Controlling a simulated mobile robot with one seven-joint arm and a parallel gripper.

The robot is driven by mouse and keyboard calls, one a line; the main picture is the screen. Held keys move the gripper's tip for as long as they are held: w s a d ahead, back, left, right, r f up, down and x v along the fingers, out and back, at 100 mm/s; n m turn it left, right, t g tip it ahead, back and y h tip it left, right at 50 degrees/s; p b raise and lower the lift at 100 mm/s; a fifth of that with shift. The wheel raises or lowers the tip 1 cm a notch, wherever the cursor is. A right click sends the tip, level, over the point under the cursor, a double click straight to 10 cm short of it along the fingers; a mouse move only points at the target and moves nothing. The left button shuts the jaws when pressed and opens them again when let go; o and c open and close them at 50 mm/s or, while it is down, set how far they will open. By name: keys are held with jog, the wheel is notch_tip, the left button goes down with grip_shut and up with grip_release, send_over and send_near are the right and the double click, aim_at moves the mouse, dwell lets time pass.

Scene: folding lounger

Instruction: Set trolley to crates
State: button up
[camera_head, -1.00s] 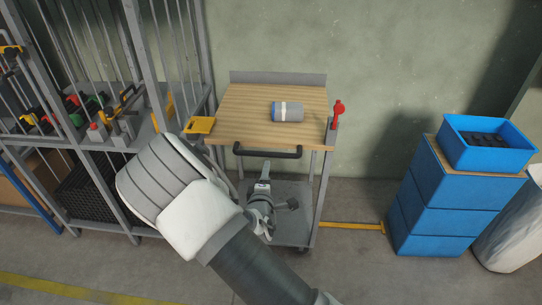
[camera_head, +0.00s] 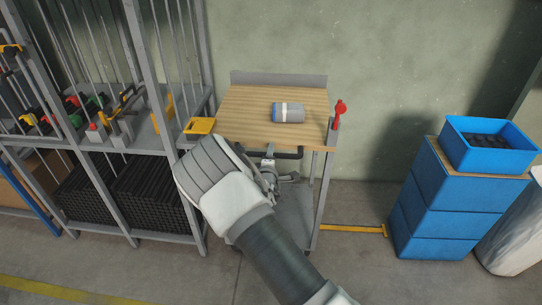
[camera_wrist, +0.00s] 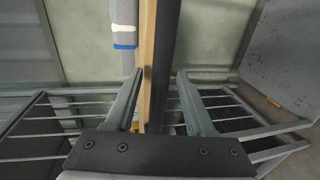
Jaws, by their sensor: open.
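The trolley (camera_head: 245,110) stands against the wall, with a wooden top, grey frame and lower shelf. Its black handle (camera_head: 290,155) runs along the front edge; my arm hides part of it. My gripper (camera_head: 268,160) is open at the handle's left-middle part. In the wrist view, the handle (camera_wrist: 166,50) runs between the open fingers of my gripper (camera_wrist: 158,73), beside the wooden edge; I cannot tell whether they touch it. Blue crates (camera_head: 430,205) are stacked at the right, with an open blue crate (camera_head: 487,158) of dark items on top.
A grey-blue roll (camera_head: 288,112) lies on the trolley top; a yellow tray (camera_head: 199,127) and a red part (camera_head: 339,112) are at its sides. A barred rack (camera_head: 150,142) stands close left. Floor between trolley and crates is clear except a yellow strip (camera_head: 350,229).

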grip_shut()
dwell(1.4)
